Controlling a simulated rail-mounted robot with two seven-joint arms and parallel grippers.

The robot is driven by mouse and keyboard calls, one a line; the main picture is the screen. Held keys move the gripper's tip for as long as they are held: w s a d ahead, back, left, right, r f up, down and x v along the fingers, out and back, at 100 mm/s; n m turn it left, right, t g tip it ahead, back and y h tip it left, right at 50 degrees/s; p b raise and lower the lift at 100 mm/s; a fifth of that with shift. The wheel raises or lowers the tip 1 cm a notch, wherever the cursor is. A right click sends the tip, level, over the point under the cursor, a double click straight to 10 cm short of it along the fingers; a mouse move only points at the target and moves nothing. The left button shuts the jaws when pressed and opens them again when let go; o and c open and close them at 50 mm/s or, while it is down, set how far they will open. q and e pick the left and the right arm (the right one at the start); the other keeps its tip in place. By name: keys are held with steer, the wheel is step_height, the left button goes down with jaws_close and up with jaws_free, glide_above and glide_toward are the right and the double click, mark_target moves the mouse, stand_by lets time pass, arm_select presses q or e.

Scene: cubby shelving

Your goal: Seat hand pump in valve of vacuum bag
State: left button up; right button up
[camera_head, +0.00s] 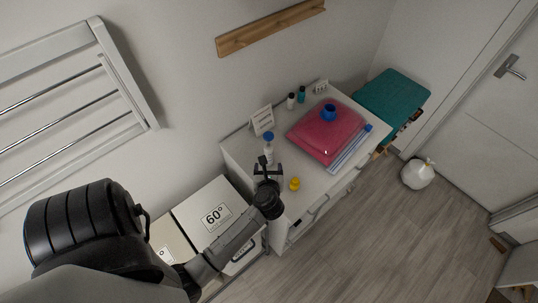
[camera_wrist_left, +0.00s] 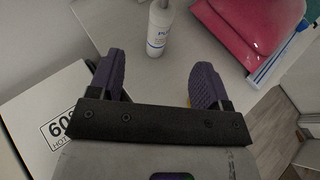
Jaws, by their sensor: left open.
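The red vacuum bag (camera_head: 318,134) lies plump on the white cabinet top, with a blue round valve (camera_head: 328,112) on its upper face. A white cylinder with a blue top, apparently the hand pump (camera_head: 268,148), stands upright on the cabinet to the left of the bag. In the left wrist view the pump (camera_wrist_left: 158,30) shows blue lettering, and its top is cut off. My left gripper (camera_head: 267,168) is open and empty, just short of the pump. Its purple fingers (camera_wrist_left: 157,82) are spread wide, with the pump beyond the gap between them. My right gripper is out of view.
A yellow object (camera_head: 295,184) sits near the cabinet's front edge, close to my gripper. A sign card (camera_head: 263,120) and small bottles (camera_head: 291,101) stand at the back. A blue-striped clear bag (camera_head: 351,150) lies beside the red bag. Teal fabric (camera_head: 394,92) lies farther right.

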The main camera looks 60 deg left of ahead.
mark_target(269, 149)
arm_select(q)
steer(key=x, duration=1.3)
steer(key=shift+w+a+p, duration=0.25)
steer(key=shift+w+p, duration=0.1)
steer(key=shift+c, duration=0.4)
steer(key=c, duration=1.2)
jaws_close()
steer(key=shift+r, duration=0.15)
